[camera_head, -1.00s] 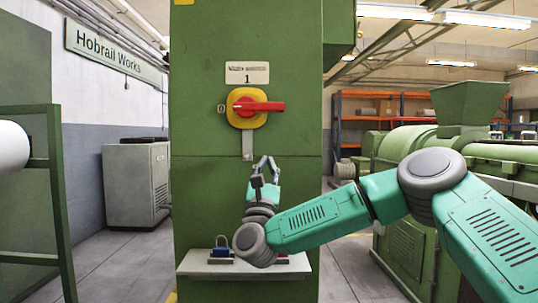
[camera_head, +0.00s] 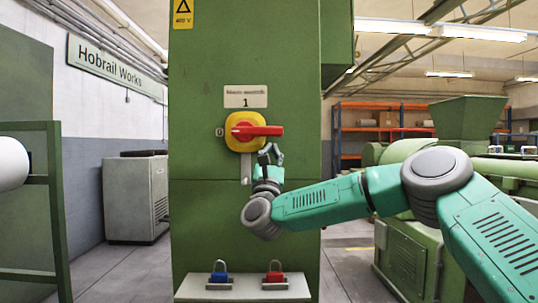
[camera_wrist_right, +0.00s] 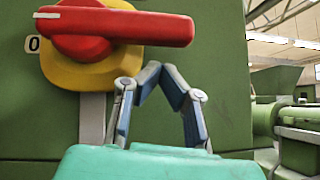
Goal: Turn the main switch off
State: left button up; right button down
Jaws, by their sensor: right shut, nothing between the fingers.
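The main switch has a red handle (camera_head: 262,131) on a yellow round-cornered plate (camera_head: 235,142), on the front of a green cabinet (camera_head: 205,100). The handle lies level, its long end to the right. A 0 mark (camera_head: 220,132) is at its left and a label with a 1 (camera_head: 246,97) is above. In the wrist view the red handle (camera_wrist_right: 140,27) and yellow plate (camera_wrist_right: 62,68) fill the upper left. My right gripper (camera_head: 269,152) is shut and empty, just below the handle's right part; its fingers (camera_wrist_right: 164,75) also show in the wrist view. Contact cannot be told. My left gripper is not in view.
A small shelf (camera_head: 245,296) at the cabinet's foot holds a blue padlock (camera_head: 220,277) and a red padlock (camera_head: 275,276). A grey strip (camera_head: 246,166) hangs below the switch. Green machinery (camera_head: 410,265) stands at right, a green frame (camera_head: 55,195) at left.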

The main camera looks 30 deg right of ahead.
aim_at(257, 131)
jog(key=n+t+y+b, duration=0.1)
jog(key=r+n+t+y+b, duration=0.1)
jog(key=n, duration=0.1)
jog(key=a+r+n+y+b, duration=0.1)
jog(key=shift+s+r+n+t+y, duration=0.2)
jog(key=shift+n+t+y, duration=0.2)
jog(key=shift+d+r, duration=0.15)
jog(key=shift+d, duration=0.2)
